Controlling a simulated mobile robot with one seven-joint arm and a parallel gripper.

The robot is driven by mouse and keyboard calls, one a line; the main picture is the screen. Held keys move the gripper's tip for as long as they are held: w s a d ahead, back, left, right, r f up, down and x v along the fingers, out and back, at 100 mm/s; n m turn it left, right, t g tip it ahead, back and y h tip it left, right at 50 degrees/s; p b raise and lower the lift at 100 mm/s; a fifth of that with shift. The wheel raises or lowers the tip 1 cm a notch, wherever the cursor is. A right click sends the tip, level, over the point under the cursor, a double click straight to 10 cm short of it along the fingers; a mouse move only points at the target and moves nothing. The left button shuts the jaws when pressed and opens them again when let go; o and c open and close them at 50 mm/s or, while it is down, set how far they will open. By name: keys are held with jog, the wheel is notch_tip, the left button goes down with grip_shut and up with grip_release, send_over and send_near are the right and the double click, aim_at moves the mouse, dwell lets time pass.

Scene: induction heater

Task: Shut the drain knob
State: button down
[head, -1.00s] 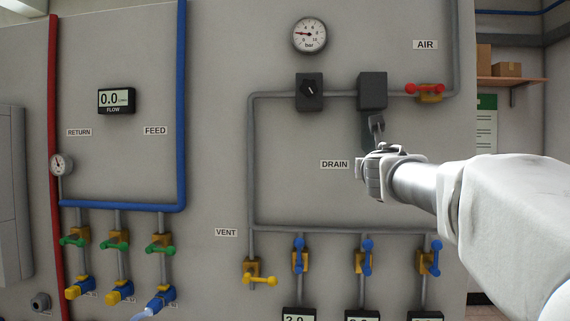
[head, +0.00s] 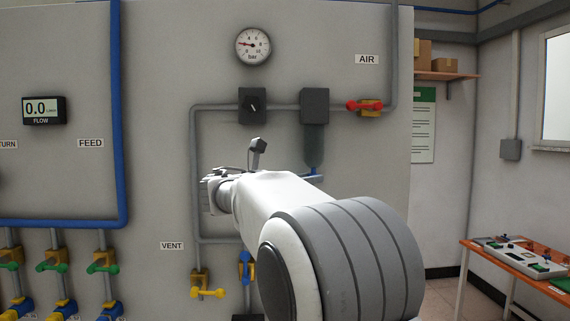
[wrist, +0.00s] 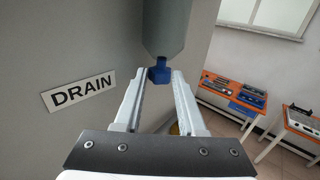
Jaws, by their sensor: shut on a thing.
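The drain knob (wrist: 160,71) is a small blue piece under the grey filter bowl (wrist: 164,27) in the wrist view. My gripper (wrist: 158,76) is shut on it, with one pale finger on each side of it. In the head view, the bowl (head: 314,148) hangs below a dark block on the wall panel. A bit of blue (head: 313,176) shows at its lower end, and my arm hides most of what lies below. The knob's turn position cannot be told.
The DRAIN label (wrist: 79,92) is on the panel left of the fingers. A red-handled valve (head: 366,105) is right of the block. A yellow vent valve (head: 206,287) sits low on the panel. An orange-topped table (head: 530,268) stands at the right, with open floor before it.

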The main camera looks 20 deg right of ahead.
jog(key=shift+w+a+m+g+h+p, duration=0.15)
jog(key=shift+m+g+h+p, duration=0.1)
jog(key=shift+m+g+p, duration=0.4)
jog(key=shift+w+d+m+g+h+p, duration=0.15)
jog(key=shift+m+g, duration=0.25)
jog(key=shift+g, duration=0.55)
jog(key=shift+w+a+m+g+h+p, duration=0.1)
jog(key=shift+m+g+h+p, duration=0.2)
jog(key=shift+m+g+p, duration=0.4)
jog(key=shift+g, duration=0.5)
jog(key=c, duration=0.5)
grip_release()
jog(key=shift+s, duration=0.1)
jog(key=shift+n+t+b, duration=0.25)
jog(key=shift+t+b, duration=0.2)
jog(key=shift+t, duration=0.05)
